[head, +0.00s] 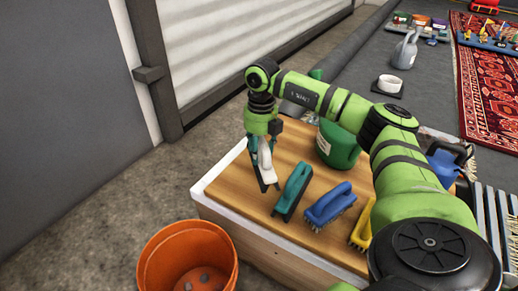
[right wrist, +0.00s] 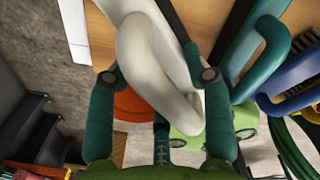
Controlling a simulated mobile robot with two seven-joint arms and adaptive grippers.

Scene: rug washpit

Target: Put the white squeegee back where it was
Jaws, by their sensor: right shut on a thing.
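The white squeegee (head: 266,163) is in my right gripper (head: 268,186), near the left end of a wooden tabletop (head: 240,190). The gripper points down and is shut on it. In the right wrist view, the squeegee's white looped handle (right wrist: 185,85) lies between the two fingers. Its lower part is partly hidden by the fingers in the head view, and I cannot tell whether it touches the tabletop. A teal-handled tool (head: 294,190) lies just right of the gripper. My left gripper is not in view.
A blue brush (head: 328,204) and a yellow brush (head: 361,235) lie further right in the row. A green container (head: 338,146) stands behind them. An orange bucket (head: 160,258) stands in front, to the left. A patterned rug (head: 485,85) lies at the back right.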

